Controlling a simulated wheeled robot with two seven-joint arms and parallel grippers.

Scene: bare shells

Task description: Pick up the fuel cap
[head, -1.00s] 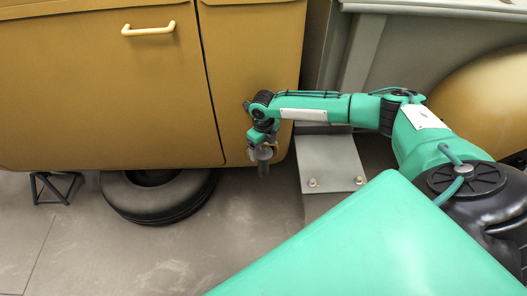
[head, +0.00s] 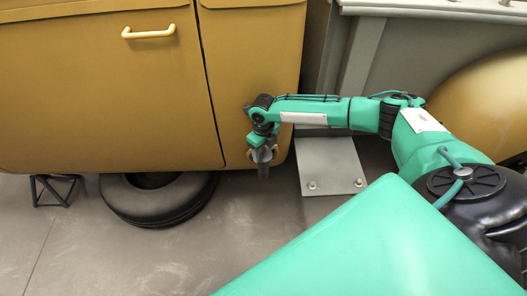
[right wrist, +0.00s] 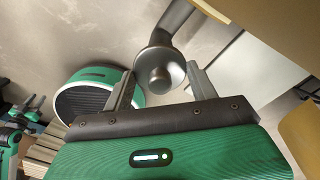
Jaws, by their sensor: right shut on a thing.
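The fuel cap (right wrist: 160,70) shows in the right wrist view as a round grey metal disc with a raised knob in its middle. A grey pipe (right wrist: 174,22) runs away behind it; I cannot tell whether the cap is seated on it. My right gripper (right wrist: 163,80) has one finger on each side of the cap and is shut on it. In the head view my right gripper (head: 262,154) points down beside the lower corner of the yellow body, with a grey cylindrical piece (head: 263,170) below its fingers. The cap itself is mostly hidden there. My left gripper is not in view.
A yellow vehicle body (head: 100,90) with a pale handle (head: 148,32) fills the upper left. A black tyre (head: 160,205) lies beneath it, beside a dark stand (head: 52,190). A grey bolted plate (head: 330,165) is right of the gripper. Floor at lower left is clear.

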